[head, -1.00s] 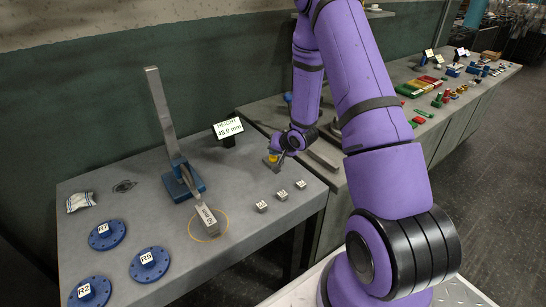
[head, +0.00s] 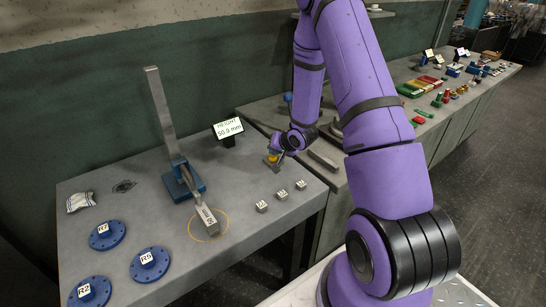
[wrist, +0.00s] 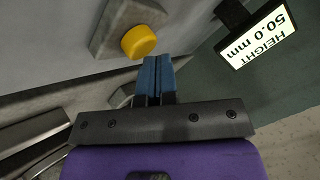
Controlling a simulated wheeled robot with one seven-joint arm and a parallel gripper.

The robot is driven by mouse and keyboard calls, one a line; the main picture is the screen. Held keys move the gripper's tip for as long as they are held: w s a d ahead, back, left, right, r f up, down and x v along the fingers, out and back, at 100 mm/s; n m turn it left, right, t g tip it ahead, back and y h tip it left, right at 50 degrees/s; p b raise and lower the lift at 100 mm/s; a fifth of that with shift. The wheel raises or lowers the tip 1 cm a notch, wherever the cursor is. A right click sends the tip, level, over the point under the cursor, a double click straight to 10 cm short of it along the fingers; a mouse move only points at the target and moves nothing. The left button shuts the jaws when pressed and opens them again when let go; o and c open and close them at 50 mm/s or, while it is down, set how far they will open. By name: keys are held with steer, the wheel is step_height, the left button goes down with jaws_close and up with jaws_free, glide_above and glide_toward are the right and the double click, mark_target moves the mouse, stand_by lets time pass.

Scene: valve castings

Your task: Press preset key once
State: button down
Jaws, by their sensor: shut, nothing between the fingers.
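A round yellow key (wrist: 138,41) sits on a small grey block (wrist: 112,27) in the wrist view. It shows small in the head view (head: 271,158), at the right back part of the bench. My gripper (wrist: 155,60) is shut and empty, its blue fingertips together beside the key's lower right edge. I cannot tell whether they touch the key. In the head view my gripper (head: 279,151) is small and close to the key. The height display (head: 229,129) stands behind; in the wrist view (wrist: 262,37) it reads 50.0 mm upside down.
A height gauge with a blue base (head: 184,184) and tall grey column stands mid-bench, its arm over a labelled block (head: 207,219) in a yellow ring. Blue flanges (head: 107,235) lie at left. Several small labelled blocks (head: 281,195) line the front right. A white cloth (head: 80,201) lies far left.

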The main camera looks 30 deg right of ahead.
steer(key=shift+r, duration=0.6)
steer(key=shift+r, duration=0.1)
steer(key=shift+r, duration=2.4)
steer(key=shift+r, duration=0.3)
steer(key=s+a+r+n+g+h, duration=0.1)
steer(key=s+a+r, duration=0.15)
steer(key=r, duration=0.55)
steer(key=s+a+r+n+h, duration=0.1)
steer(key=s+a+r, duration=0.1)
steer(key=s+r, duration=0.35)
steer(key=s+a+r+n+g+h, duration=0.1)
steer(key=s+a+r, duration=0.1)
steer(key=r, duration=0.8)
steer(key=s+a+r+n, duration=0.1)
steer(key=s+a+r, duration=0.2)
steer(key=s, duration=0.5)
steer(key=s+a+r+n+g+y, duration=0.1)
steer(key=s+a+r+n, duration=0.1)
steer(key=s, duration=0.6)
steer(key=s+a+r+n+g, duration=0.1)
steer(key=s+a+r, duration=0.3)
steer(key=s, duration=0.4)
steer(key=shift+s+a+y, duration=0.15)
steer(key=shift+a+y, duration=0.1)
steer(key=shift+y, duration=0.15)
